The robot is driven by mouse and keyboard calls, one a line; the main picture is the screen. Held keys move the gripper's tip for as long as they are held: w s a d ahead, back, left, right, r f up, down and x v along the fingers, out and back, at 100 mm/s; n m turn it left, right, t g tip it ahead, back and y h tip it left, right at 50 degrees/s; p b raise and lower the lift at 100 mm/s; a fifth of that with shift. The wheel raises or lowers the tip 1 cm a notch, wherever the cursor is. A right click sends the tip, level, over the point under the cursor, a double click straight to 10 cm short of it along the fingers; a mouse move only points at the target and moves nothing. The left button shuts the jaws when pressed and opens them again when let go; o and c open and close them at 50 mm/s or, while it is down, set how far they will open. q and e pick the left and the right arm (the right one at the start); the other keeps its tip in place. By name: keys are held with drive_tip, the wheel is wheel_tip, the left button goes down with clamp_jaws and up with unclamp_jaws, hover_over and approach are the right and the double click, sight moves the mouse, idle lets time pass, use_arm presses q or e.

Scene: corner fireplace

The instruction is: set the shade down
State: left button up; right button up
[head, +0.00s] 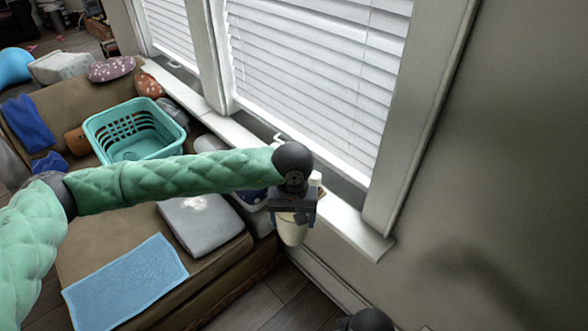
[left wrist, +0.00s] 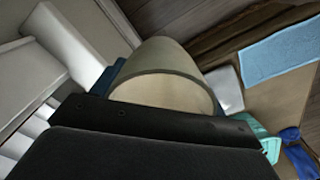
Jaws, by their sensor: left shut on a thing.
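The cream shade (head: 291,232) hangs below my left gripper (head: 292,212), by the window sill near the window's right end. My left gripper is shut on it. In the left wrist view the shade (left wrist: 168,80) shows as a pale, rounded shell with its open rim toward the camera, beyond the dark gripper body (left wrist: 150,115). The gripper covers the shade's upper part in the head view. I cannot tell whether the shade touches anything below.
The white window sill (head: 345,222) runs just behind the shade. A small white object (head: 315,179) shows behind the gripper. The brown sofa (head: 95,235) holds a teal basket (head: 135,133), a grey cushion (head: 202,225) and a blue cloth (head: 125,281). Bare floor (head: 285,303) shows below.

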use_arm(q)
drive_tip(key=w+d+p, duration=0.6)
drive_tip(key=w+d, duration=0.6)
drive_tip(key=d, duration=0.3)
drive_tip(key=f+p, duration=0.1)
drive_tip(key=f, duration=0.1)
drive_tip(key=f+p, duration=0.3)
drive_tip(key=f, duration=0.2)
drive_tip(key=shift+d+p, duration=0.25)
drive_tip(key=shift+p, duration=0.1)
use_arm(e)
drive_tip(key=s+d+f, duration=0.1)
drive_tip(key=d+f, duration=0.1)
drive_tip(key=f, duration=1.3)
drive_tip(key=s+d+f+h, duration=0.1)
drive_tip(key=d+f, duration=0.2)
drive_tip(key=f, duration=1.2)
drive_tip(key=shift+s+g, duration=0.2)
drive_tip(key=shift+g, duration=0.1)
use_arm(q)
drive_tip(key=shift+f, duration=0.1)
use_arm(e)
drive_tip(key=shift+r, duration=0.2)
drive_tip(key=shift+a, duration=0.1)
